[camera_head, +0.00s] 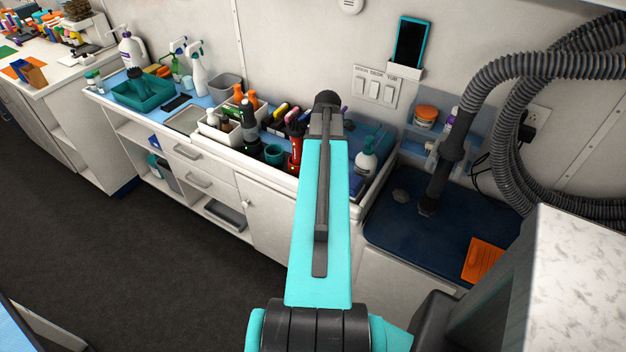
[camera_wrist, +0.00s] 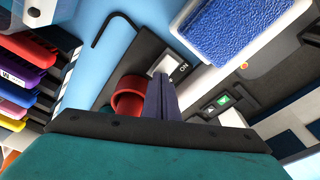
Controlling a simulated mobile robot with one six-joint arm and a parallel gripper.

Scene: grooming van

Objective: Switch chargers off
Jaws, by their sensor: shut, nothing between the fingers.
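In the wrist view, a dark panel (camera_wrist: 128,62) lies on a light blue surface, with a pale rocker switch (camera_wrist: 163,66) and the word ON beside it. I see no charger label, and cannot tell which way the rocker is pressed. My gripper (camera_wrist: 162,82) is shut and empty; its fingertips appear just below the switch, and contact cannot be told. A second dark unit (camera_wrist: 222,103) with a green lit patch lies right of the fingers. In the head view my arm hides the gripper and this spot.
A red ring-like object (camera_wrist: 130,97) sits close left of the fingers. A blue-topped white block (camera_wrist: 222,32) lies upper right, coloured pieces (camera_wrist: 28,75) at left. In the head view, wall switches (camera_head: 375,88) labelled ROOM, DRYER, TUB sit above the cluttered counter; a hose (camera_head: 520,70) hangs right.

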